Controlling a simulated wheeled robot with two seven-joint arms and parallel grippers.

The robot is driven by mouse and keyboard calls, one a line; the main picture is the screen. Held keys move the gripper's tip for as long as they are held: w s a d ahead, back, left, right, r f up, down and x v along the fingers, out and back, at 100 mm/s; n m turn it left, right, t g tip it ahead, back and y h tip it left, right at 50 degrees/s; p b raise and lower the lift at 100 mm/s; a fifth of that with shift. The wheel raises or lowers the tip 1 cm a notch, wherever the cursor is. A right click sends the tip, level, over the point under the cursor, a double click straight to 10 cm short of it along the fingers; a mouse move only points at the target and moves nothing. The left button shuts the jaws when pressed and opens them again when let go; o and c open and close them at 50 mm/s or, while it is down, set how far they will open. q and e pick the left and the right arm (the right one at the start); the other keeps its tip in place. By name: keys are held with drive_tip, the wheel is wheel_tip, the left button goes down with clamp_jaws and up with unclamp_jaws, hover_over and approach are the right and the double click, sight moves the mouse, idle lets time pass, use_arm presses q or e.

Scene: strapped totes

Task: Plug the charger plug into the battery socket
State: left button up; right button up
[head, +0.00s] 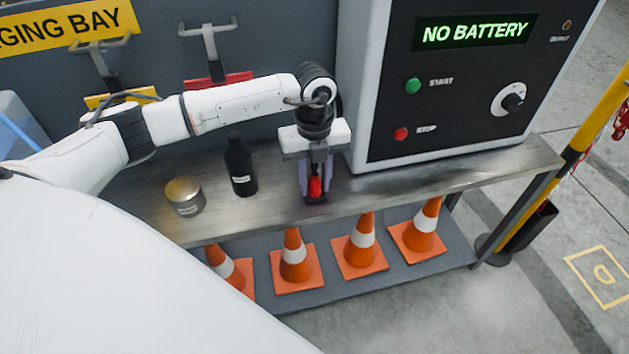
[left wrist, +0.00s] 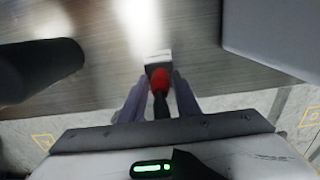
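My left gripper (head: 315,190) points down at the front part of the metal bench, right of the black bottle. Its lilac fingers are shut on a red and black piece, which I take for the charger plug (head: 315,187). I cannot clearly make out the battery socket. My right gripper is not in view.
The metal bench (head: 440,178) carries a black bottle (head: 240,168), a tin (head: 184,196) and a large charger cabinet (head: 450,100) reading "NO BATTERY". Several orange cones (head: 295,258) stand on the shelf below. A yellow post (head: 597,115) stands at the right.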

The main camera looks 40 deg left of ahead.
sight(314, 168)
use_arm(q)
clamp_jaws()
drive_tip(key=shift+r, duration=0.15)
drive_tip(key=shift+r+p, duration=2.45)
drive_tip(key=shift+r, duration=0.45)
wheel_tip(314, 168, up, 6)
drive_tip(key=p, duration=0.4)
drive_tip(key=shift+p, duration=0.4)
drive_tip(key=shift+d+r, duration=0.1)
